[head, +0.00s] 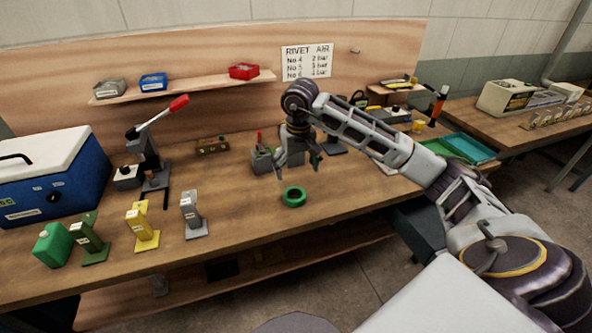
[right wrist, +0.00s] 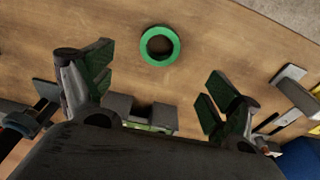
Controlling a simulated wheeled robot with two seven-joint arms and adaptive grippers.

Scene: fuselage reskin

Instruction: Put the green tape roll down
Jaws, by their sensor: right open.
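The green tape roll (head: 294,196) lies flat on the wooden bench (head: 240,220) near its front edge. My left gripper is in neither view.
A grey holder (head: 262,160) stands close behind my right gripper. Grey (head: 192,215), yellow (head: 142,228) and green (head: 90,240) stands, a green bottle (head: 52,246) and a lever press (head: 148,160) are at left. Bare wood lies left and right of the roll.

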